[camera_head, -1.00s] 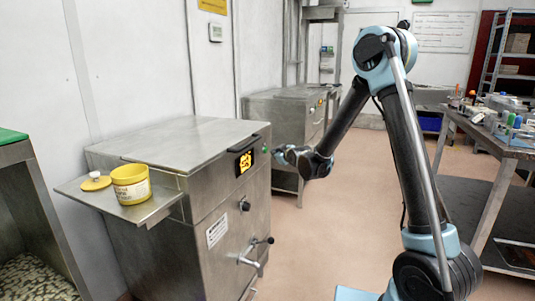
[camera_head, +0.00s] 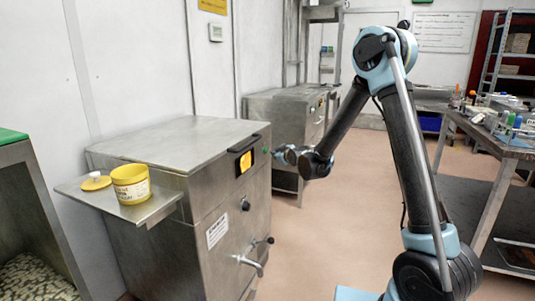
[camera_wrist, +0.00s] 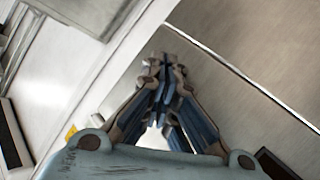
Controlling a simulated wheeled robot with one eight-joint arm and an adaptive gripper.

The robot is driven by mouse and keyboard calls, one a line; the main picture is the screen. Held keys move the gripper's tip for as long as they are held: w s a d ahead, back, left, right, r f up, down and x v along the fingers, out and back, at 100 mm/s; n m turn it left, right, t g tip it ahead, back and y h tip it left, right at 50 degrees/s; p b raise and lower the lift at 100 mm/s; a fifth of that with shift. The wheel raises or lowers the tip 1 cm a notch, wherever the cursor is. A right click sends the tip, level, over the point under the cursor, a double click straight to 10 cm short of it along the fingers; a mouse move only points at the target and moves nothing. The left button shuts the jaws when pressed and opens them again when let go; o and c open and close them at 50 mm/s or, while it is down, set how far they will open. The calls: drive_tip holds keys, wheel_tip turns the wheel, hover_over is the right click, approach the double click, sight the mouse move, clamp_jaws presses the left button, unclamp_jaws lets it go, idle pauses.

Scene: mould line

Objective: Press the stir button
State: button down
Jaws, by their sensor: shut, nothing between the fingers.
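The steel machine (camera_head: 228,205) stands at the left with a yellow display panel (camera_head: 245,162) on its front face. A small green button (camera_head: 265,150) sits just right of the display; I cannot read a label that marks it as the stir button. My gripper (camera_head: 279,154) is shut and empty, its tip close to the green button; I cannot tell if they touch. In the wrist view the closed fingertips (camera_wrist: 170,68) point toward a plain metal surface, and the button is not visible there.
A side shelf (camera_head: 157,207) holds a yellow tub (camera_head: 131,186) and its lid (camera_head: 95,181). A black knob (camera_head: 245,204) and lever handles (camera_head: 250,262) stick out lower on the front. A cluttered workbench (camera_head: 510,148) stands at the right; the floor between is clear.

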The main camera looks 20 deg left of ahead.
drive_tip(key=shift+a, duration=0.2)
drive_tip(key=shift+a, duration=0.3)
drive_tip(key=shift+a, duration=0.4)
idle(0.8)
drive_tip(key=shift+d, duration=0.85)
drive_tip(key=shift+s+d, duration=0.15)
drive_tip(key=shift+d, duration=1.1)
drive_tip(key=shift+s+d, duration=0.1)
drive_tip(key=shift+d, duration=1.15)
